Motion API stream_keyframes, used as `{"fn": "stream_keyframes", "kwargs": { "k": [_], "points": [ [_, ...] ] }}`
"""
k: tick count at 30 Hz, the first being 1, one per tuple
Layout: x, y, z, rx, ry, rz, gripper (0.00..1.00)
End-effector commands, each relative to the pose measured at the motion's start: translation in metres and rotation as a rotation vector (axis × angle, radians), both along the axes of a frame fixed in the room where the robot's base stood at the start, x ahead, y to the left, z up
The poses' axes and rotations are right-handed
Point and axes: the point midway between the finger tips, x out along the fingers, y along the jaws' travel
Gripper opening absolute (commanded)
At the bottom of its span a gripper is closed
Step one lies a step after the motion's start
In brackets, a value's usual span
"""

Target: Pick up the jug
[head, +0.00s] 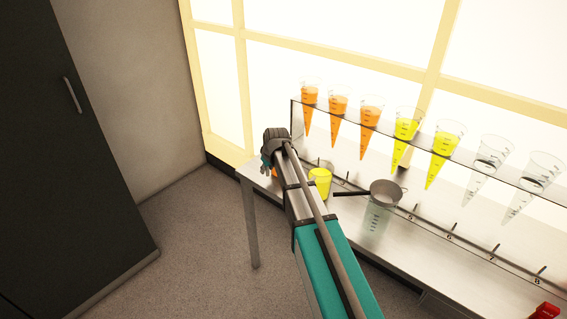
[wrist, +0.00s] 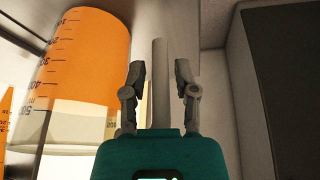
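A graduated clear vessel with orange liquid (wrist: 88,60), which looks like the jug, fills the left of the wrist view. Only a small orange patch of it (head: 274,172) shows beside my gripper at the table's left end in the head view. My gripper (wrist: 160,72) is open, its two fingers apart, just right of the vessel. A pale grey bar (wrist: 159,60) shows between the fingers; I cannot tell if it is the jug's handle or whether the fingers touch it. In the head view my arm hides most of the gripper.
A yellow-filled vessel (head: 320,184) stands right of my arm. A sieve (head: 386,192) sits over a clear vessel (head: 375,226). A rack (head: 420,136) holds several cones, some orange, some yellow, some clear. A red object (head: 545,312) lies at front right. A dark cabinet (head: 65,140) stands left.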

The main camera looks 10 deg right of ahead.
Motion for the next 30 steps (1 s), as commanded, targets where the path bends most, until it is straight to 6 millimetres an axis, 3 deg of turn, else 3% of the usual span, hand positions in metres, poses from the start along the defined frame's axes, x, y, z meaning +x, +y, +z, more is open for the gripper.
{"fn": "stream_keyframes", "kwargs": {
  "k": [5,11,30],
  "points": [
    [0.0,-0.0001,0.0,0.0,0.0,0.0,0.36],
    [0.0,-0.0004,-0.0001,0.0,0.0,0.0,0.0],
    [0.0002,-0.0009,0.0031,0.0,-0.001,0.0,0.0]
  ]
}}
